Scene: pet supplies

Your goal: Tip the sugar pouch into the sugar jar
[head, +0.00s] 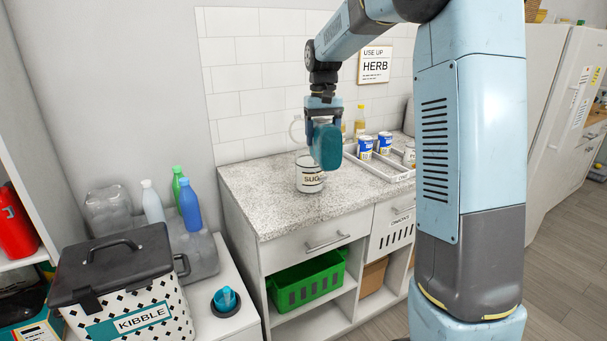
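The sugar jar (309,183) is a pale jar with dark lettering that reads in part "SUG". It stands upright on the speckled counter, and a pale ring shape (296,130) shows above and behind it. My gripper (323,122) points down over the jar and is shut on a teal pouch, the sugar pouch (327,149). The pouch hangs above the jar and a little to its right in the picture, covering part of the jar's mouth. No lettering shows on the pouch. I cannot tell whether pouch and jar touch.
A grey tray (402,178) with blue-and-white tins (365,147) and a small jar stands right of the sugar jar, with bottles (360,121) behind. The counter's front left (262,205) is clear. A kibble bin (135,315) and bottles (190,205) stand lower left.

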